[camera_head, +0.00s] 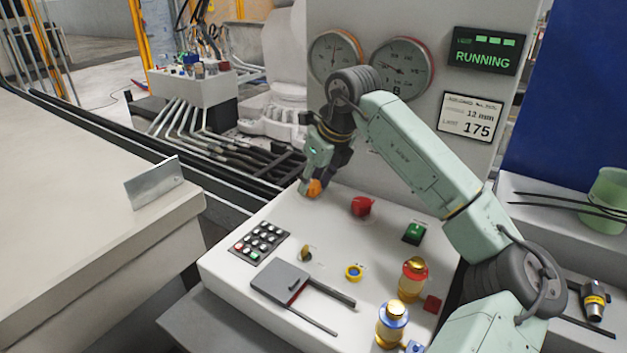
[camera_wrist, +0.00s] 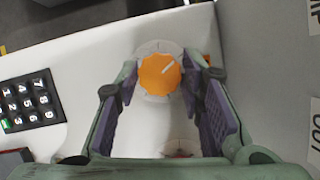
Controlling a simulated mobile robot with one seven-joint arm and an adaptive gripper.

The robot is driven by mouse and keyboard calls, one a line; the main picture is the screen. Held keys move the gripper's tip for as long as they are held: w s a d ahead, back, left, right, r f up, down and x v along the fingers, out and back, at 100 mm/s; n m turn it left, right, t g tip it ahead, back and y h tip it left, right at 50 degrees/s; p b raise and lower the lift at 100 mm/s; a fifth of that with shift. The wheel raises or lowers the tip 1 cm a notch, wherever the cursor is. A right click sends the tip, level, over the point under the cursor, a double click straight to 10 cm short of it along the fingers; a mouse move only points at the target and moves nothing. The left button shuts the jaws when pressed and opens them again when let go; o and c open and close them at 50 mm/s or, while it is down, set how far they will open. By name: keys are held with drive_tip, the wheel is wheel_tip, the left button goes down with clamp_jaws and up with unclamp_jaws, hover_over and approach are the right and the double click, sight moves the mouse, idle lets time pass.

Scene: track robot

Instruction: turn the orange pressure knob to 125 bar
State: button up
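The orange pressure knob (camera_head: 313,188) is at the far left corner of the sloped light panel (camera_head: 235,265). In the wrist view the knob (camera_wrist: 158,76) is round, with a pale pointer line running towards the upper right, on a white dial plate whose marks are too small to read. My gripper (camera_head: 318,172) is right above the knob, partly hiding it. In the wrist view my gripper's fingers (camera_wrist: 162,80) are apart, one on each side of the knob; a gap seems to show, but I cannot be sure neither touches. Two round gauges (camera_head: 335,55) (camera_head: 402,67) are on the upright panel; their numbers are unreadable.
A red knob (camera_head: 362,206) and green button (camera_head: 414,232) are right of the orange knob. A keypad (camera_head: 259,242), a hinged grey cover (camera_head: 281,282) and tall brass-topped fittings (camera_head: 412,280) are nearer. A green display (camera_head: 486,51) reads RUNNING; a placard (camera_head: 469,117) shows 175.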

drive_tip(key=o, duration=0.3)
drive_tip(key=v, duration=1.2)
drive_tip(key=shift+a, duration=0.1)
